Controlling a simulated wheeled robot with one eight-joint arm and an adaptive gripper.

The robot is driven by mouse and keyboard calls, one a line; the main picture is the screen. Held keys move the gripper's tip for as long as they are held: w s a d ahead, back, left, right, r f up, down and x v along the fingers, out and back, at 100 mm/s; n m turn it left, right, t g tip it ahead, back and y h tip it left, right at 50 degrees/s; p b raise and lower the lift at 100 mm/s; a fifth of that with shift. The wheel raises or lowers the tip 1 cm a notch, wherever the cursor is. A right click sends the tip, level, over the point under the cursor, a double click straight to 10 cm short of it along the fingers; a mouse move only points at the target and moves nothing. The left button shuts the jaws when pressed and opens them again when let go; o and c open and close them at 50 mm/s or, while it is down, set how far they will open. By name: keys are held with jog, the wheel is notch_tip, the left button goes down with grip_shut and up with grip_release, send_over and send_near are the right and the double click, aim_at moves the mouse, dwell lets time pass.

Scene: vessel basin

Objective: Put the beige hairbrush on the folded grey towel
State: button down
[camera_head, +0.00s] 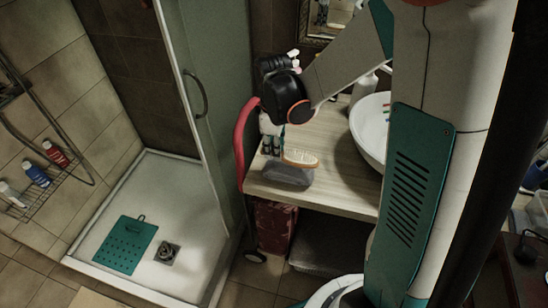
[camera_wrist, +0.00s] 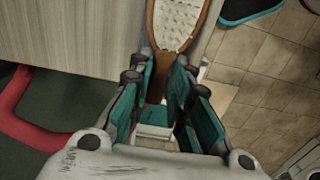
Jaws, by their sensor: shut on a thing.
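The beige hairbrush (camera_head: 301,159) has a pale bristle face and a brown rim. In the wrist view, my gripper (camera_wrist: 167,85) is shut on its brown handle, and the brush head (camera_wrist: 178,22) points away from the fingers. In the head view, my gripper (camera_head: 283,143) hangs over the counter's front-left corner, partly hidden by my wrist. The folded grey towel (camera_head: 288,176) lies at the counter edge, just below the brush in the picture. I cannot tell whether brush and towel touch. No towel is clear in the wrist view.
The wooden counter (camera_head: 340,185) has a white basin (camera_head: 370,135) on the right. A red curved tube (camera_head: 241,135) stands beside the counter's left end, near the glass shower door (camera_head: 215,90). It also shows in the wrist view (camera_wrist: 25,125).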

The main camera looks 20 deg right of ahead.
aim_at(274, 164)
jog(key=shift+f+b, duration=0.55)
jog(key=shift+f, duration=1.4)
jog(key=shift+f, duration=0.2)
jog(key=c, duration=1.5)
grip_release()
jog(key=shift+r, duration=0.1)
